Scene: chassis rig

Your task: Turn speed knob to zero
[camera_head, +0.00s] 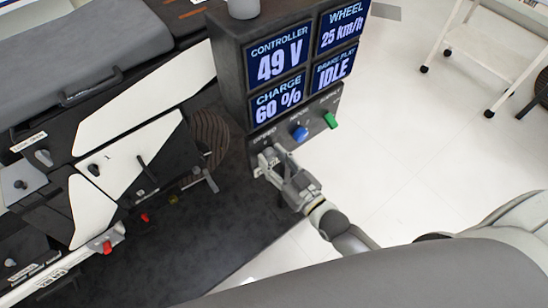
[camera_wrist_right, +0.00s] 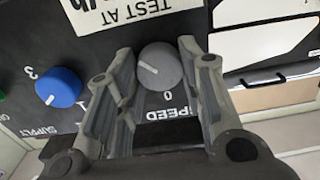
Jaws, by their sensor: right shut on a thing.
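The speed knob (camera_wrist_right: 160,66) is a round grey dial with a white pointer line, seen in the right wrist view above the upside-down label SPEED and a 0 mark (camera_wrist_right: 168,96). Its pointer sits on the left part of its face, not straight at the 0. My right gripper (camera_head: 269,159) is at the lower left of the control panel (camera_head: 318,128) in the head view. Its two fingers stand on either side of the knob and are shut on it. In the head view the gripper mostly hides the knob. My left gripper is not in view.
A blue knob (camera_head: 300,133) and a green switch (camera_head: 330,121) sit on the same panel, right of the gripper. Above are screens (camera_head: 279,62) reading 49 V, 60 %, 25 km/h and IDLE. A white cart (camera_head: 480,60) stands back right; floor between is clear.

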